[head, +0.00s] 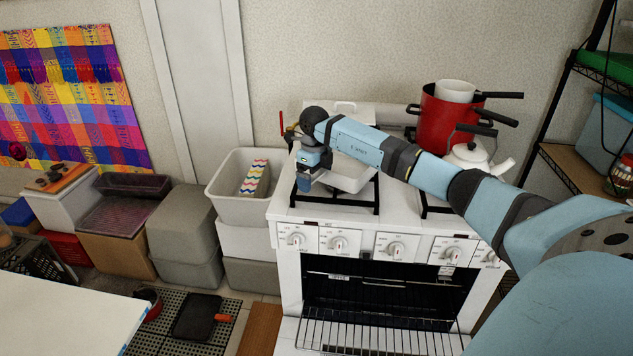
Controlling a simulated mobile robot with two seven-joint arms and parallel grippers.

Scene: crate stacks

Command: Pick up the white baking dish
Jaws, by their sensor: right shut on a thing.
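The white baking dish (347,180) is at the left front of the white stove's top, over a black burner grate. My right arm reaches in from the right, and its gripper (312,182) points down at the dish's left end. The gripper is shut on the dish. The arm and wrist hide part of the dish, and I cannot tell whether it touches the grate. My left gripper is not in view.
A red pot (445,118) and a white kettle (468,158) stand on the stove's right side. The oven below is open, with a wire rack (375,338) pulled out. A white bin (226,205) stands left of the stove. A shelf unit is at the far right.

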